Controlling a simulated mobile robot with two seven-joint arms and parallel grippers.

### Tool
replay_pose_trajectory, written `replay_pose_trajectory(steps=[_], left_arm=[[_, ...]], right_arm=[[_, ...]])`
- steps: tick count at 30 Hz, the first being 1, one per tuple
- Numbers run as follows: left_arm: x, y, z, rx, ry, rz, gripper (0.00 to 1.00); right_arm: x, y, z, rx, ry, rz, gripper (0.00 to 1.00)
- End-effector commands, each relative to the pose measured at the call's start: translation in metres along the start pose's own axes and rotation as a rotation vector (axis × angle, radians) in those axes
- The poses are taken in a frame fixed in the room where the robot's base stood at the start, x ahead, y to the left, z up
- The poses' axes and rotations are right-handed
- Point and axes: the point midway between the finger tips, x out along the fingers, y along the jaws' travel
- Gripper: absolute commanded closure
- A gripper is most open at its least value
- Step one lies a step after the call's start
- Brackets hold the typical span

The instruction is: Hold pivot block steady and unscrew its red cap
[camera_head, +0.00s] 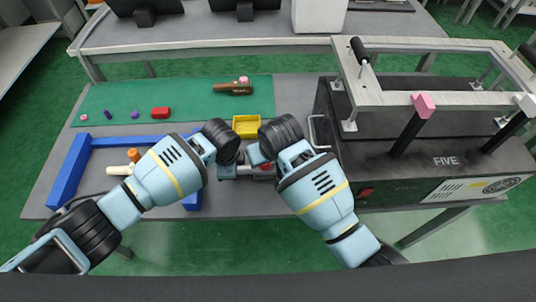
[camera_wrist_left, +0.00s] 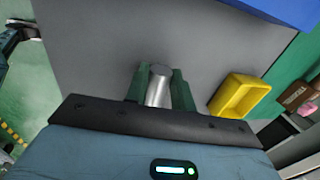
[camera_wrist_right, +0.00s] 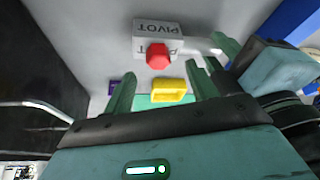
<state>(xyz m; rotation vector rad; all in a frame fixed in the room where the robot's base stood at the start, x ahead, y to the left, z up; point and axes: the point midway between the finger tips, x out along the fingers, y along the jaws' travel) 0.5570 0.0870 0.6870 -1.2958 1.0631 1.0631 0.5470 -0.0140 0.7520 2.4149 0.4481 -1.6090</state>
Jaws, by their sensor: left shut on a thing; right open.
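The pivot block (camera_wrist_right: 165,35) is a pale grey block with PIVOT lettering, seen in the right wrist view. Its red cap (camera_wrist_right: 158,57) sticks out of the face toward me; in the head view the cap (camera_head: 266,167) is partly hidden by my right gripper. A grey metal rod (camera_wrist_left: 158,88) reaches from the block's side to my left gripper (camera_wrist_left: 158,88), which is shut on it. My right gripper (camera_wrist_right: 163,90) is open and empty, its fingers pointing toward the cap and apart from it. My arms hide most of the block in the head view.
A yellow bin (camera_head: 246,127) stands just behind the grippers. Blue rails (camera_head: 70,170) lie at left. The large FIVE fixture (camera_head: 430,160) stands close on the right.

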Motion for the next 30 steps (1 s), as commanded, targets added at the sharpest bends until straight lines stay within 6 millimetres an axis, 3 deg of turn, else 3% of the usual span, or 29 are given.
replay_pose_trajectory(steps=[4,17,30], left_arm=[[0.0,0.0,0.0,0.0,0.0,0.0,1.0],[0.0,0.0,0.0,0.0,0.0,0.0,1.0],[0.0,0.0,0.0,0.0,0.0,0.0,1.0]], right_arm=[[0.0,-0.001,0.0,0.072,0.0,0.03,0.42],[0.002,-0.001,0.001,0.069,-0.001,0.029,0.42],[0.018,-0.001,0.008,0.068,-0.002,0.028,0.42]])
